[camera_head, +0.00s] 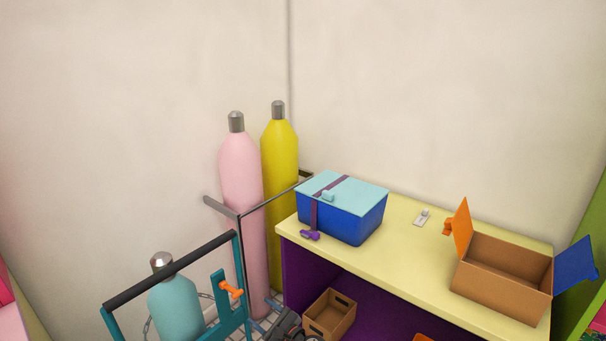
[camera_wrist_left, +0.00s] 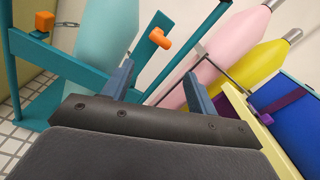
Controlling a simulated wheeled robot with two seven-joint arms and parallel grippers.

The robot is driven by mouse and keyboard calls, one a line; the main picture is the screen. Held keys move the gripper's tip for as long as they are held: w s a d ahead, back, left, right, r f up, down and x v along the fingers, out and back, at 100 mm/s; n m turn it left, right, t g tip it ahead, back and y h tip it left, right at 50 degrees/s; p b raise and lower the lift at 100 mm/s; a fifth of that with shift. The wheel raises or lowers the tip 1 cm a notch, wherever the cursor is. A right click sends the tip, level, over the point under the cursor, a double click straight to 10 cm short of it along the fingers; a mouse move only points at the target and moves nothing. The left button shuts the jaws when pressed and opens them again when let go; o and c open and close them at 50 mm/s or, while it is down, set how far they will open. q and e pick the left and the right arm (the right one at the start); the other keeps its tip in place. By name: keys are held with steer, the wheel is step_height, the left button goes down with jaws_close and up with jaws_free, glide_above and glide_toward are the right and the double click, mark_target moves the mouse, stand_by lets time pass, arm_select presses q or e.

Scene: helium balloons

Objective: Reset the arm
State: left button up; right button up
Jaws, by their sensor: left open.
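My left gripper (camera_head: 292,325) shows at the bottom edge of the head view, only partly in frame, between the teal cylinder cart (camera_head: 240,290) and the yellow-topped table (camera_head: 400,262). In the left wrist view its two blue-grey fingers (camera_wrist_left: 160,84) stand apart with nothing between them. The teal cylinder (camera_wrist_left: 110,35), the pink cylinder (camera_wrist_left: 232,32) and the yellow cylinder (camera_wrist_left: 258,62) lie beyond the fingers. My right gripper is in neither view.
A blue box with a light teal lid (camera_head: 342,210) stands on the table's left end. An open brown box (camera_head: 503,280) with orange and blue flaps stands at the right. A small brown crate (camera_head: 330,316) sits below the tabletop. The tabletop's middle is mostly clear.

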arm_select(q)
step_height(320, 180, down, 8)
steer(key=w+d+n+g+h, duration=0.1)
steer(key=d+n+g+h, duration=0.15)
steer(key=n+h, duration=0.7)
steer(key=s+f+n+g+h, duration=0.2)
steer(key=s+f+n+h, duration=0.1)
steer(key=s+f+n, duration=0.55)
steer(key=s+a+f+g, duration=0.2)
steer(key=s+f, duration=0.4)
steer(key=s, duration=0.6)
steer(key=s+a+f+n+g+h, duration=0.1)
steer(key=s+f, duration=0.5)
steer(key=s, duration=0.6)
steer(key=s+a+f+g+h, duration=0.1)
steer(key=s+f, duration=0.5)
steer(key=s, duration=0.6)
steer(key=a+g, duration=0.1)
steer(key=a, duration=0.1)
steer(key=shift+a+f+g, duration=0.3)
steer(key=shift+f+g, duration=0.05)
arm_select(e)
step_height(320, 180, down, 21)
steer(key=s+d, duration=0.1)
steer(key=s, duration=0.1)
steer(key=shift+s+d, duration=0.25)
arm_select(q)
steer(key=shift+w, duration=0.15)
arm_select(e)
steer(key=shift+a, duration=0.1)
